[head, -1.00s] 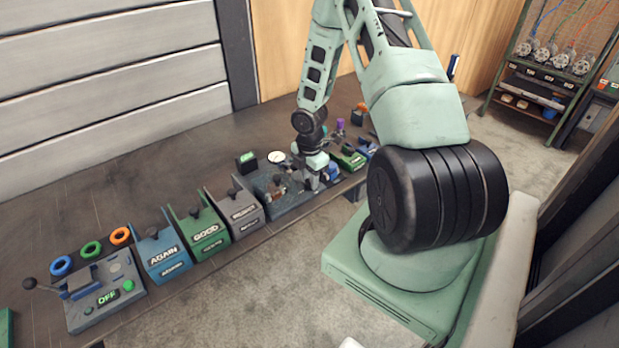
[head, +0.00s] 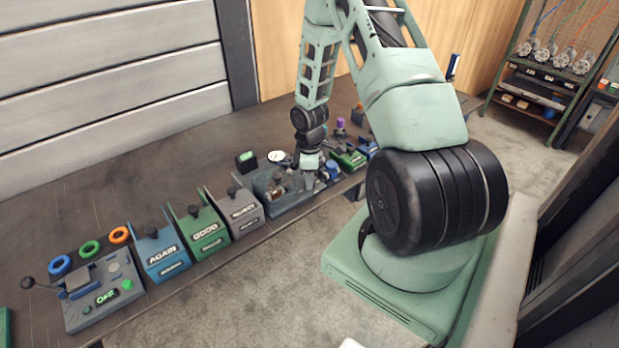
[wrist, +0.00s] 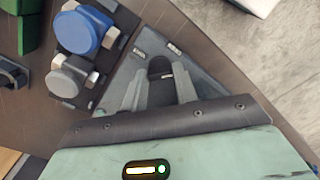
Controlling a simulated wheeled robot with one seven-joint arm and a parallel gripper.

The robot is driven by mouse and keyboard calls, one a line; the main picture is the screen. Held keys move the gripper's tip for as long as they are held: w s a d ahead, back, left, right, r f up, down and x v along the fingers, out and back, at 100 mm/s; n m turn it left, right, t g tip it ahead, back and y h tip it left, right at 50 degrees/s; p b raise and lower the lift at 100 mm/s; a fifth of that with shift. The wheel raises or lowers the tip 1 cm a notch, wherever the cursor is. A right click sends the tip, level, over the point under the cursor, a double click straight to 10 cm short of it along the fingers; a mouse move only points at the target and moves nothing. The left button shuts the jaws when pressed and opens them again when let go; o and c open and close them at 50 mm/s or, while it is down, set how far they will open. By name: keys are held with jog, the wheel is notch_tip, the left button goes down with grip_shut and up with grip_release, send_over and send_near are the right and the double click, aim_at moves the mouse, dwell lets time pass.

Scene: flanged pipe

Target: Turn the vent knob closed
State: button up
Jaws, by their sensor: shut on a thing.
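The vent knob (wrist: 160,68) is a dark, rounded knob with a small light mark, seen in the wrist view on a grey plate (wrist: 148,44) with two small labels. My gripper (wrist: 158,82) has one finger on each side of the knob and is shut on it. The fingers hide part of the knob. In the head view my gripper (head: 308,183) points down at the grey fixture (head: 290,208) near the bench's front edge. The knob itself cannot be made out there.
A blue round cap (wrist: 82,33) and a grey one (wrist: 68,82) stand close left of the plate in the wrist view. A round white gauge (head: 276,156) stands behind the fixture. A grey bin (head: 244,212) is just left of it. The rear left bench is clear.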

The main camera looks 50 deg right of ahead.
jog(key=m+b, duration=0.1)
jog(key=m, duration=0.4)
jog(key=shift+m, duration=0.3)
jog(key=shift+m+b, duration=0.55)
jog(key=shift+m, duration=1.55)
jog(key=o, duration=0.7)
jog(key=shift+r, duration=0.1)
notch_tip(320, 180, up, 17)
jog(key=b, duration=0.2)
jog(key=shift+r, duration=0.15)
